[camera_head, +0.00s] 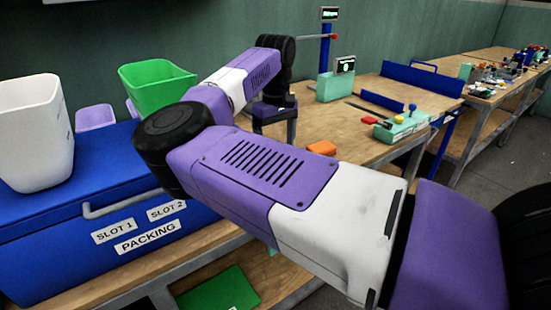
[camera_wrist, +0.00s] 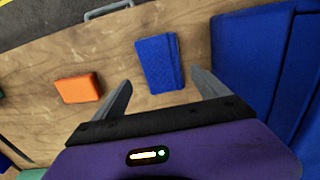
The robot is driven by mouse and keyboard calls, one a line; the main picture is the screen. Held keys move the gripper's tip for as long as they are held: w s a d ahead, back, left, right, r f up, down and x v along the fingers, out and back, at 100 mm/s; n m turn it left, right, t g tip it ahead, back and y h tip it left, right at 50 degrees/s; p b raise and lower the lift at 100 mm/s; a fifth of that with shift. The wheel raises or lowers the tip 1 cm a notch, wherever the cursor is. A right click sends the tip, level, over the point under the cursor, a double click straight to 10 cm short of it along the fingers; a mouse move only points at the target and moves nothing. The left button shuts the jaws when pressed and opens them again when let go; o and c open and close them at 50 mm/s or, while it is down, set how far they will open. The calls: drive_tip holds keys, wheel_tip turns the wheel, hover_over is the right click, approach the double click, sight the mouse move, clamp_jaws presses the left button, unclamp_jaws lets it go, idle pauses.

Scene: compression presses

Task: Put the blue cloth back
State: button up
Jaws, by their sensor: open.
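The blue cloth (camera_wrist: 158,62) is a small folded rectangle lying flat on the wooden bench top in the wrist view. My gripper (camera_wrist: 160,78) is open above the bench, with its two fingers apart. The cloth shows between and just beyond the fingertips, and nothing is held. In the head view my gripper (camera_head: 275,118) points down over the bench beside the blue box, and my arm hides the cloth there.
An orange block (camera_wrist: 80,87) lies left of the cloth; it also shows in the head view (camera_head: 321,147). The blue box (camera_head: 60,255), labelled PACKING, SLOT 1 and SLOT 2, carries a white bin (camera_head: 35,130) and a green bin (camera_head: 158,88). A teal press (camera_head: 336,85) stands behind.

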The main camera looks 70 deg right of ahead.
wheel_tip(320, 180, up, 5)
drive_tip(key=shift+r, duration=0.15)
idle(0.7)
